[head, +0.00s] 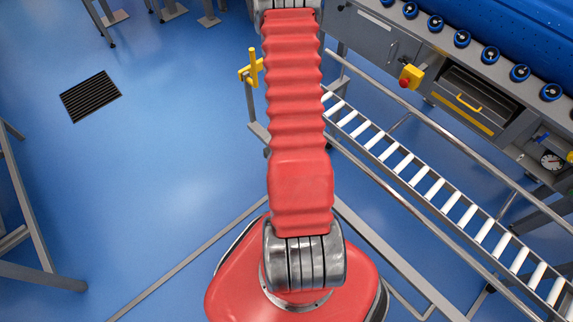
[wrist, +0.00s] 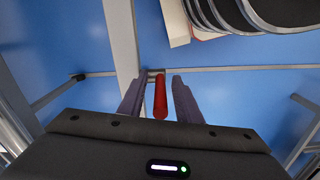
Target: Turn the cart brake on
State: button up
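A red lever (wrist: 160,98) shows in the middle of the wrist view; I take it for the cart brake lever. Its far end meets a thin grey bar (wrist: 235,69). My gripper (wrist: 157,80) is open, with one dark finger on each side of the lever. Blue floor shows in the gaps between lever and fingers, so no grip on it is visible. How far the lever lies below the fingertips is hard to tell. In the head view my arm reaches out past the top edge, and neither my gripper nor the red lever shows there.
A pale beam (wrist: 122,40) runs close to the left finger. A machine (head: 480,85) stands behind. Floor left is open around a drain grate (head: 91,96).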

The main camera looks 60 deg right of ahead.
grip_shut()
dwell(0.4)
jog(key=shift+d, duration=0.55)
jog(key=shift+w+a, duration=0.1)
jog(key=shift+a, duration=0.2)
jog(key=shift+r, duration=0.1)
